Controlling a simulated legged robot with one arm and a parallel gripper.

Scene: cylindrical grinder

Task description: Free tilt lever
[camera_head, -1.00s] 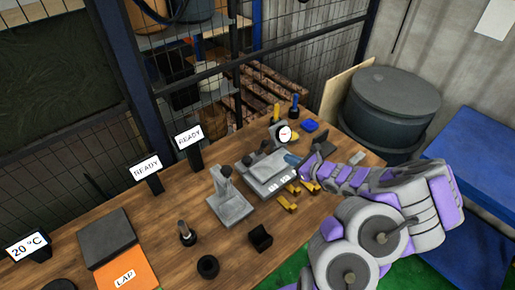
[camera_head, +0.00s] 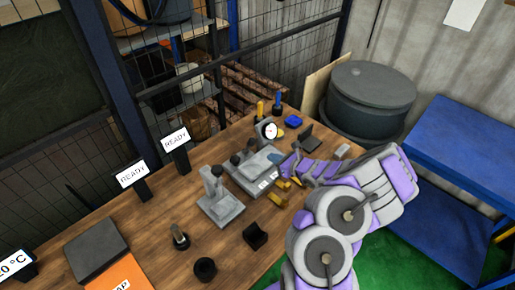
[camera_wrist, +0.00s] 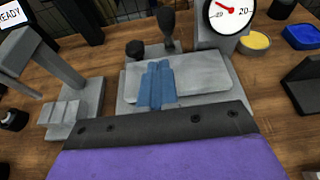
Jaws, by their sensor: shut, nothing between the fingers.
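A grey machine block (camera_head: 240,182) with a flat top stands on the wooden bench; its plate (camera_wrist: 205,80) fills the middle of the wrist view. Behind the plate are a dark upright lever (camera_wrist: 166,28) and a short black knob (camera_wrist: 134,50); I cannot tell which one is the tilt lever. My gripper (camera_wrist: 158,66) has blue fingers that are shut and empty. They lie over the plate, pointing toward the knob and lever, apart from both in the picture. The gripper also shows at the plate's right side in the head view (camera_head: 273,157).
A round dial gauge (camera_head: 267,131) stands behind the plate. A grey stand (camera_head: 220,200) is to its left. Yellow pieces (camera_head: 279,197) lie in front. A blue tray (camera_head: 293,120), a yellow dish (camera_wrist: 254,40) and a black bracket (camera_head: 306,137) are at right.

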